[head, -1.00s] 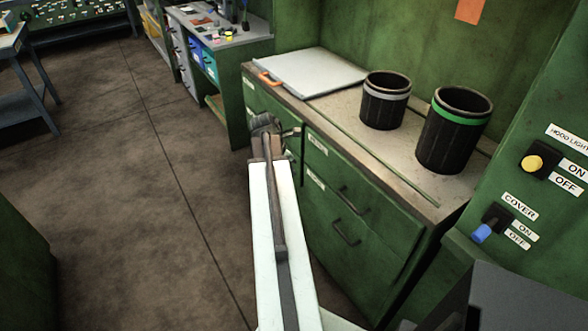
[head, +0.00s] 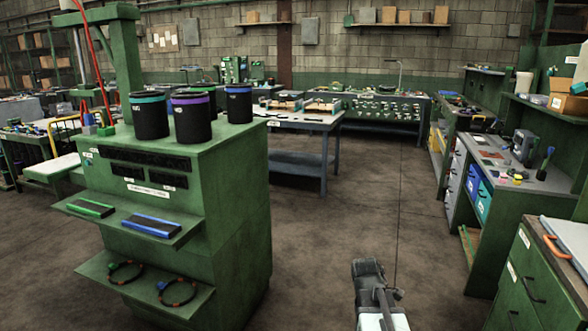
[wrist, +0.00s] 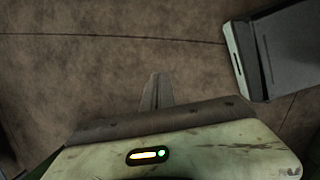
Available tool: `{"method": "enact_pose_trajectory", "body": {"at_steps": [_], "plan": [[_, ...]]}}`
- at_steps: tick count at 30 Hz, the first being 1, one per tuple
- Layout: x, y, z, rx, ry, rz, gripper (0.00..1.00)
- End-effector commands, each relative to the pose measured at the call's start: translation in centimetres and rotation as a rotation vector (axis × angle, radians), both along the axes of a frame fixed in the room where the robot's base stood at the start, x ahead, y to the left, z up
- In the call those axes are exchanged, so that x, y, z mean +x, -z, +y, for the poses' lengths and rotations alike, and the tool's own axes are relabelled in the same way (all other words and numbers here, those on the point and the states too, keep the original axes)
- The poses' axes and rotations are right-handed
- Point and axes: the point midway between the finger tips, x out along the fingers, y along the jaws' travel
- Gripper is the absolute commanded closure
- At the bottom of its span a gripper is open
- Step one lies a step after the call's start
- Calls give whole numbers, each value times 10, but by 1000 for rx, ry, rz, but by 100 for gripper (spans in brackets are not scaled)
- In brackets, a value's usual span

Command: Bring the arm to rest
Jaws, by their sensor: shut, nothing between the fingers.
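My gripper (head: 368,268) is at the bottom of the head view, to the right of the middle. It is held out over the brown floor, with the pale arm link behind it. In the wrist view its fingertips (wrist: 156,82) are together with nothing between them, and bare floor lies beyond. No object touches the gripper in either view.
The green cabinet (head: 240,190) has shelves holding a green bar, a blue bar and two dark rings. A green drawer counter (head: 525,270) stands at right, and a grey workbench (head: 520,172) beyond it. The floor (head: 345,215) between is clear. Tables (head: 300,122) stand farther back.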

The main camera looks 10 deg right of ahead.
Motion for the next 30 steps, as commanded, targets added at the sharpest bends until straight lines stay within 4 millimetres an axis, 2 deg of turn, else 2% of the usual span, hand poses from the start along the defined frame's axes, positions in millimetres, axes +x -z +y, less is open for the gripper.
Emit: {"method": "enact_pose_trajectory", "body": {"at_steps": [1, 3, 6, 7, 12, 18, 21, 30], "plan": [[0, 1, 44, 35, 52, -19, 100], [-5, 3, 95, 90, 191, -44, 100], [-16, 5, 141, 157, 432, -64, 100], [-19, 6, 148, 173, 506, -68, 100], [-34, 7, 163, 229, 921, -80, 100], [-40, 7, 169, 236, 1348, -101, 100], [-39, -35, 168, 235, 1365, -105, 100], [-39, -123, 168, 236, 1363, -105, 100]]}}
